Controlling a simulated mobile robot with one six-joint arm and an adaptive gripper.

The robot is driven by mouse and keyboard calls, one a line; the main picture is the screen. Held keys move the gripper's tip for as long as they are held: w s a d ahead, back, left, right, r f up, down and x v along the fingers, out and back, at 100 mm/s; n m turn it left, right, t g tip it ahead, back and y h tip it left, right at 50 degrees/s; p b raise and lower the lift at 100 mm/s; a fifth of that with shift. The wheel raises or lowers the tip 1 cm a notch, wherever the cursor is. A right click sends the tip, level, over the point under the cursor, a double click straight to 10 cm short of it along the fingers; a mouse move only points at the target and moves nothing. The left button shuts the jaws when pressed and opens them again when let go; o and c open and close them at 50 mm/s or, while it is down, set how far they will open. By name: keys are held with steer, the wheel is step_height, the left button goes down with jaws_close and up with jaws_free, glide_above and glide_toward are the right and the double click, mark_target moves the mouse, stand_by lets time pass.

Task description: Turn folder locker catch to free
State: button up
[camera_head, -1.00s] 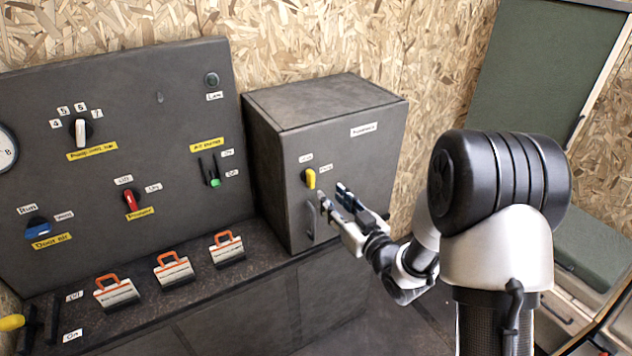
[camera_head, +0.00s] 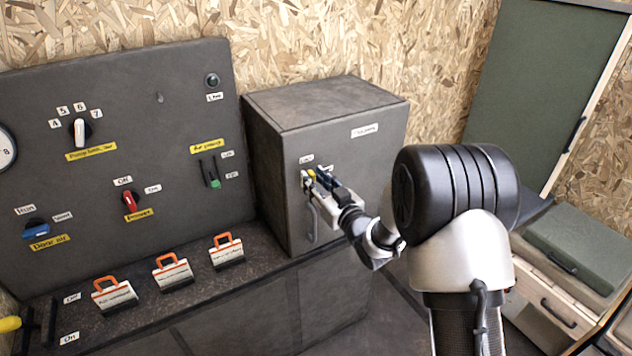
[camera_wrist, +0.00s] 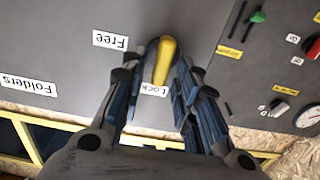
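The folder locker (camera_head: 355,205) is a dark grey cabinet on the right of the counter, with a vertical pull handle on its front. Its catch is a yellow knob (camera_wrist: 165,60), seen in the wrist view between my two fingers. The catch lines up with the "Lock" label (camera_wrist: 154,90); the "Free" label (camera_wrist: 110,40) is off to one side. My gripper (camera_head: 315,176) is at the cabinet front and mostly hides the catch in the head view. Its fingers are open, one on each side of the knob; I cannot tell whether either touches it.
A control panel (camera_head: 110,130) with knobs, switches and labels stands to the left. Several orange-handled clips (camera_head: 172,272) sit on the counter before it. Green-topped drawers (camera_head: 575,245) stand at the right. The space before the locker is taken by my arm.

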jaws_close()
steer(key=shift+m, duration=0.4)
steer(key=m, duration=0.3)
steer(key=shift+w+d, duration=0.15)
steer(key=shift+d, duration=0.05)
steer(key=m, duration=0.4)
steer(key=f+m+p, duration=0.1)
steer(key=m, duration=0.4)
steer(key=d+m, duration=0.1)
steer(key=m, duration=0.4)
steer(key=shift+w+f+p, duration=0.2)
steer(key=shift+w+p, duration=0.1)
steer(key=shift+p, duration=0.05)
